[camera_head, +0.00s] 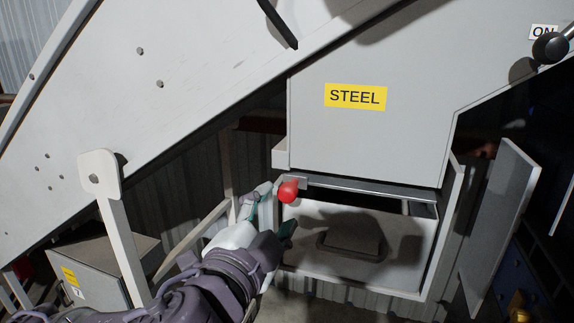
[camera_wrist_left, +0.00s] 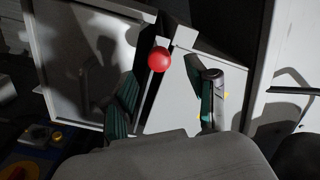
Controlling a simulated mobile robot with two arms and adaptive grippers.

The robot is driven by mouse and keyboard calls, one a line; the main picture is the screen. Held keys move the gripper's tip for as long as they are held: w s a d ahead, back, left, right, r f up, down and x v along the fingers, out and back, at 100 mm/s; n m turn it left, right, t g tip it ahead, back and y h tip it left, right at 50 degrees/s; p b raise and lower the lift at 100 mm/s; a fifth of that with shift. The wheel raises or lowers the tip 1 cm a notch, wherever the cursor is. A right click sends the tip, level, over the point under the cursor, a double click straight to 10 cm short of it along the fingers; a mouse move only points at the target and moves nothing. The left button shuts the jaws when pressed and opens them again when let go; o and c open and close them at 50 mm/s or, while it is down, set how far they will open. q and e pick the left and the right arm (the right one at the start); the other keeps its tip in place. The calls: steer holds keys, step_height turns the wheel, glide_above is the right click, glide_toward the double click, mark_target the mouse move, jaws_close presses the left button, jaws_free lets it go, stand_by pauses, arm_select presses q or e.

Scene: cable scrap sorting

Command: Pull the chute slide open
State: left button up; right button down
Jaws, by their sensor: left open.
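The chute slide (camera_head: 372,188) is a thin grey metal strip under the grey chute box with the yellow STEEL label (camera_head: 355,97). A red ball knob (camera_head: 288,191) sits at its left end. My left gripper (camera_head: 277,208) is open, with its teal-padded fingers close to the knob. In the left wrist view, the red knob (camera_wrist_left: 159,59) shows between the two fingers of my left gripper (camera_wrist_left: 171,82), near their tips. I cannot tell whether a finger touches it. My right gripper is not in view.
A grey drawer-like bin (camera_head: 315,252) with a dark handle stands below the slide. A hinged door panel (camera_head: 505,215) is open on the right. A black-knobbed lever (camera_head: 549,48) is at the upper right by an ON label. A pale post (camera_head: 115,220) stands left of my arm.

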mark_target(285, 195)
arm_select(q)
steer(key=p+x, duration=0.2)
steer(key=x, duration=0.3)
steer(key=shift+w, duration=0.1)
steer(key=shift+w+d+f, duration=0.1)
steer(key=shift+w+d, duration=0.15)
steer(key=shift+w, duration=0.35)
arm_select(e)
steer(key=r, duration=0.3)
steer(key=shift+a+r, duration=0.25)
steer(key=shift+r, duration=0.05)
arm_select(q)
jaws_close()
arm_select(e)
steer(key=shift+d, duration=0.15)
